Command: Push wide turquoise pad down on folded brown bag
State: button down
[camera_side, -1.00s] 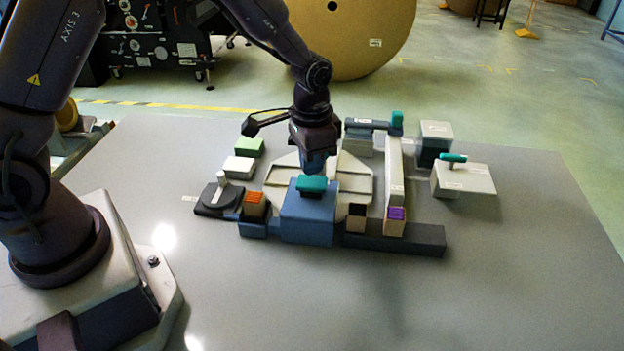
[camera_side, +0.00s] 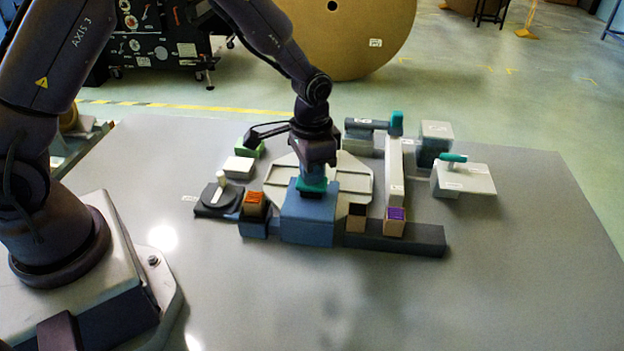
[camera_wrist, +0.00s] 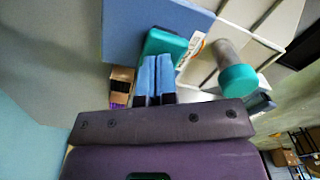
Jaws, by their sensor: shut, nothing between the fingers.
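The wide turquoise pad (camera_side: 312,188) sits on top of a blue block (camera_side: 308,222) at the front middle of the table. The pad also shows in the wrist view (camera_wrist: 163,44). My gripper (camera_side: 316,170) is directly above the pad, its fingers closed and empty and pointing down. In the wrist view the two blue fingers (camera_wrist: 155,72) lie together, their tips overlapping the pad's edge. I cannot tell whether they touch it. I cannot make out a folded brown bag in either view.
A lever with a turquoise knob (camera_side: 396,122) and a pale block with a turquoise handle (camera_side: 453,157) are at the right. The front table is clear.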

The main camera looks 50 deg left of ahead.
aim_at(299, 186)
jog(key=shift+f, duration=0.85)
jog(key=shift+r, duration=3.55)
jog(key=s, duration=0.2)
jog(key=shift+s+a+n+g, duration=0.1)
jog(key=shift+s+n+g, duration=0.2)
jog(key=shift+s+g, duration=0.1)
jog(key=s+a+r+n+t, duration=0.2)
jog(key=s+r+t, duration=0.4)
jog(key=s+r, duration=1.1)
jog(key=shift+v, duration=1)
